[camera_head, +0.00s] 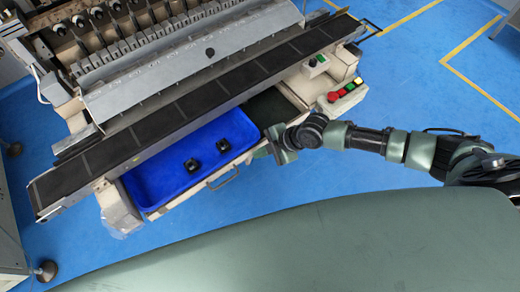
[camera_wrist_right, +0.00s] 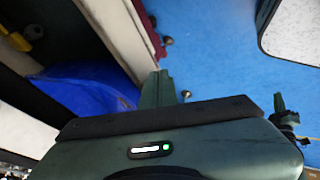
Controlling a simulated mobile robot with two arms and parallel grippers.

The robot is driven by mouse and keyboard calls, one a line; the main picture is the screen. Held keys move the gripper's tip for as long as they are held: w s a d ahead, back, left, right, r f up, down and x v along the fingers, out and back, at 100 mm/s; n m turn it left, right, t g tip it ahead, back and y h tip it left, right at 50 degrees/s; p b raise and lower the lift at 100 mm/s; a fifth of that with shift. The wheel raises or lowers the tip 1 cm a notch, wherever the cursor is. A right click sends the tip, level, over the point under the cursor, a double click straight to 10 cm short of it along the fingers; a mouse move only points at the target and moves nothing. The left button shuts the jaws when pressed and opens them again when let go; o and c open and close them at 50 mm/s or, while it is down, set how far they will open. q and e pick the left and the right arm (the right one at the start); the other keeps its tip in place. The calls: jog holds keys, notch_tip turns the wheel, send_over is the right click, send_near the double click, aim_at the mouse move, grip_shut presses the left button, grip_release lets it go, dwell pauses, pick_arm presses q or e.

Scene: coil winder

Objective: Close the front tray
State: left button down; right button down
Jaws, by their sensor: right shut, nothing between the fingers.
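The front tray is a blue bin (camera_head: 165,180) in a pale drawer with a handle (camera_head: 225,181) on its front. It sticks out from under the dark conveyor of the machine, and its back part is hidden there. Two small black parts lie in it. My right gripper (camera_head: 273,149) is by the right end of the tray, shut with nothing in it. I cannot tell whether it touches the drawer. In the right wrist view the blue bin (camera_wrist_right: 85,92) shows to the left of the fingers (camera_wrist_right: 160,88). My left gripper is not in view.
The coil winder's conveyor (camera_head: 190,105) runs above the tray. A control box with red, green and yellow buttons (camera_head: 345,92) stands to the right of it. Blue floor (camera_head: 290,190) is free in front of the drawer. A green-grey surface (camera_head: 330,245) fills the bottom.

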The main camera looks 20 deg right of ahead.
dwell(0.3)
jog(key=w+a+b, duration=0.1)
jog(key=w+b, duration=0.2)
jog(key=w+a+b, duration=0.1)
jog(key=w+b, duration=0.1)
jog(key=w, duration=0.2)
jog(key=w+a+b, duration=0.1)
jog(key=w+b, duration=0.2)
jog(key=w, duration=0.1)
jog(key=shift+a+f+b, duration=0.25)
jog(key=shift+b, duration=0.05)
jog(key=shift+w+r, duration=0.1)
jog(key=shift+r, duration=0.4)
